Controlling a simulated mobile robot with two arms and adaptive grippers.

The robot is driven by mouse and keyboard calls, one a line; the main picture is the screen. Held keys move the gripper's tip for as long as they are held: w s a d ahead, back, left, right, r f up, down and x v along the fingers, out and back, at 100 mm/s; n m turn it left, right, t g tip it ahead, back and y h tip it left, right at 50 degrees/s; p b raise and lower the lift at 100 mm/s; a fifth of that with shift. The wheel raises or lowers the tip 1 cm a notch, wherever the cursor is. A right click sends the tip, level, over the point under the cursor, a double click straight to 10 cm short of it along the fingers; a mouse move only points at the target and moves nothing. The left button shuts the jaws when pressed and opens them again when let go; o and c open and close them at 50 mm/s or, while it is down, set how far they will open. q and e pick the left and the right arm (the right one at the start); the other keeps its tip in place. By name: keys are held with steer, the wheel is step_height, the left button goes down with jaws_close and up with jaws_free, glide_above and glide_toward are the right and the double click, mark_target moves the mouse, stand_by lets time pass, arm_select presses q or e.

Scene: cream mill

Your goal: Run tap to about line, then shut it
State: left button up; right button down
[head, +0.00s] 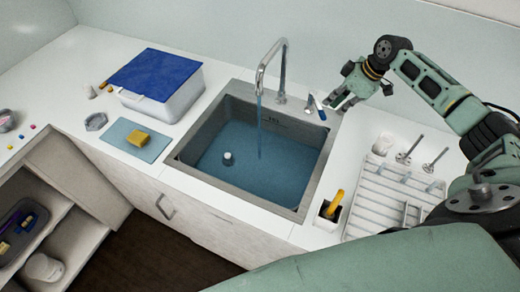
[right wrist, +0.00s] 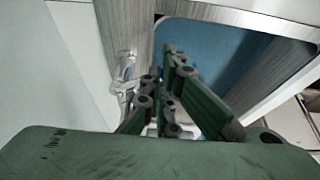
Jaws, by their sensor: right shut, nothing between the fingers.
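The tap (head: 272,68) has a chrome gooseneck spout behind the sink. A thin blue stream (head: 259,130) falls from it into the sink (head: 180,160). Blue water (head: 225,165) covers the sink floor, and a small white round object (head: 228,158) shows in it. A small dark marking shows on the sink's back wall; I cannot tell whether it is the line. The tap lever (head: 316,106) stands at the back right rim. My right gripper (head: 332,103) is shut and empty just right of the lever; I cannot tell whether they touch. My left gripper is out of view.
A white dish rack (head: 375,205) and a holder with a yellow-handled brush (head: 333,204) are on the right.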

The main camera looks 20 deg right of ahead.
mark_target(324, 114)
steer(key=shift+f, duration=0.15)
steer(key=f, duration=0.1)
steer(key=f+b, duration=0.1)
steer(key=f, duration=0.1)
steer(key=s+f+b, duration=0.1)
steer(key=shift+a+f, duration=0.25)
stand_by(0.5)
steer(key=shift+f, duration=0.1)
stand_by(3.2)
steer(key=shift+w, duration=0.1)
stand_by(2.5)
steer(key=shift+w+a+p, duration=0.6)
steer(key=shift+w+a, duration=0.45)
steer(key=shift+s+a+r, duration=0.15)
steer(key=shift+a+r, duration=0.05)
steer(key=shift+r, duration=0.05)
